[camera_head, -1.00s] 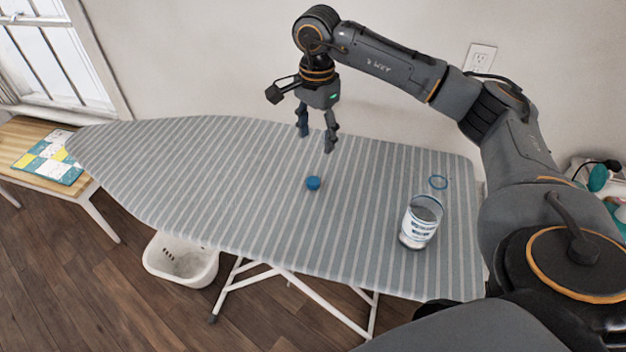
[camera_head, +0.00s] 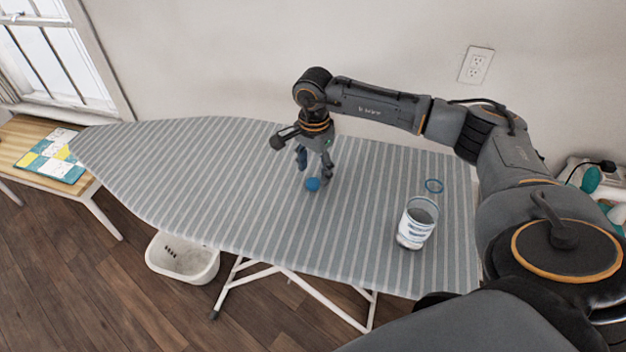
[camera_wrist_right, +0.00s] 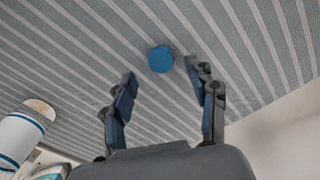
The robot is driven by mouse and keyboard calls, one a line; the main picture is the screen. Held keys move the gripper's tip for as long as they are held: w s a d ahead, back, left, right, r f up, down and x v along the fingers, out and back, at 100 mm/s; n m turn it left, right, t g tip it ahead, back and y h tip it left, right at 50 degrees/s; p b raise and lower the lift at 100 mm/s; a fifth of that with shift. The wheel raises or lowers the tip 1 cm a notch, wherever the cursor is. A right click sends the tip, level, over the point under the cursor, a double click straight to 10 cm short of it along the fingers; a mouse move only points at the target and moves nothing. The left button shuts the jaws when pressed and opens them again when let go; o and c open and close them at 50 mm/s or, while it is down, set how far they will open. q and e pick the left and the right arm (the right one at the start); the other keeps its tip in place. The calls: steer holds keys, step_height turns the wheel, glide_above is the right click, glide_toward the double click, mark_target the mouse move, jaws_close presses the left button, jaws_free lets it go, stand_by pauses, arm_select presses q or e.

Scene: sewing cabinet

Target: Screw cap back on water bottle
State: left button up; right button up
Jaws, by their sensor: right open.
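The blue cap (camera_head: 312,184) lies on the striped ironing board. It also shows in the right wrist view (camera_wrist_right: 160,59), just beyond the fingertips and roughly between their lines. My right gripper (camera_head: 313,176) is open and empty, pointing down close over the cap. Its two fingers stand apart in the right wrist view (camera_wrist_right: 163,78). The clear water bottle (camera_head: 417,224) with white and blue markings is on the right part of the board, and part of it shows at the left edge of the right wrist view (camera_wrist_right: 18,140). My left gripper is not in view.
The ironing board (camera_head: 200,180) is mostly bare to the left of the cap. A white basket (camera_head: 183,259) stands on the floor below. A wooden bench (camera_head: 30,150) with a patchwork piece is at far left.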

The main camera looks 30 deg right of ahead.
mark_target(313, 182)
step_height(313, 182, down, 3)
steer(key=shift+a+f+p, duration=0.1)
steer(key=shift+p, duration=0.2)
steer(key=c, duration=0.8)
